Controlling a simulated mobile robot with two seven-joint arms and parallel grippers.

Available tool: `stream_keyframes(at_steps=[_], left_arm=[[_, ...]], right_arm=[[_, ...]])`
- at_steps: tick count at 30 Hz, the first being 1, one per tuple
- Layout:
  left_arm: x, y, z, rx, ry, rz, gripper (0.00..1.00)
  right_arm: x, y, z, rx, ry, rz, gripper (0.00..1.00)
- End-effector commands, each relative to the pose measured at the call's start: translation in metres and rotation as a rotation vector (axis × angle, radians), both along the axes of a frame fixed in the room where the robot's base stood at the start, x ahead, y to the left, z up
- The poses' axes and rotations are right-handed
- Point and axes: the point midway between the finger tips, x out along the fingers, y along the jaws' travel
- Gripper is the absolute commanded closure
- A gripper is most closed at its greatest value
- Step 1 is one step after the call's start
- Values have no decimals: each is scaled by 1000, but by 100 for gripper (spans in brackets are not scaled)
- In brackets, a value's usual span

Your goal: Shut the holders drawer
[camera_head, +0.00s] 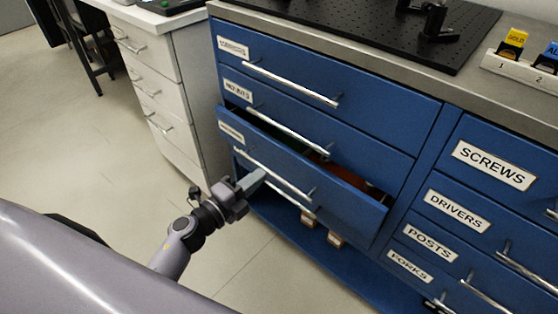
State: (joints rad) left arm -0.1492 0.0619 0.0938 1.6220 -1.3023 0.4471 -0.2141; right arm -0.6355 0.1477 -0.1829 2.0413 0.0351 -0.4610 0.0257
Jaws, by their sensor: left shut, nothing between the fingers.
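The drawer (345,203) that stands partly pulled out is the third one down in the left column of the blue cabinet. Its small label (231,133) is too tilted and small to read surely. It has a long silver bar handle (280,178), and a dark gap with green and reddish contents shows above its front. My left gripper (262,176) is shut and empty, its fingertips in front of the drawer front, close to the handle's left part. I cannot tell whether they touch it. My right gripper is not in view.
The drawers above, including the top drawer (370,92), are shut. At right, drawers labelled SCREWS (493,162), DRIVERS, POSTS and FORKS look shut. A white drawer unit (160,75) stands at left. Wooden blocks (322,234) lie below the open drawer.

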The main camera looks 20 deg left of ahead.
Motion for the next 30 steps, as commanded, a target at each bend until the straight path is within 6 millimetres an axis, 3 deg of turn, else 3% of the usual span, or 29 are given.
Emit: stream_keyframes(at_steps=[9, 15, 30], left_arm=[[51, -19, 0, -3, -2, -1, 100], [70, -26, -1, -1, -1, -1, 100], [76, -28, 0, -1, 1, -1, 100]], right_arm=[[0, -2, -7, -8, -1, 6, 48], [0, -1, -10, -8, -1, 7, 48], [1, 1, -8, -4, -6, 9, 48]])
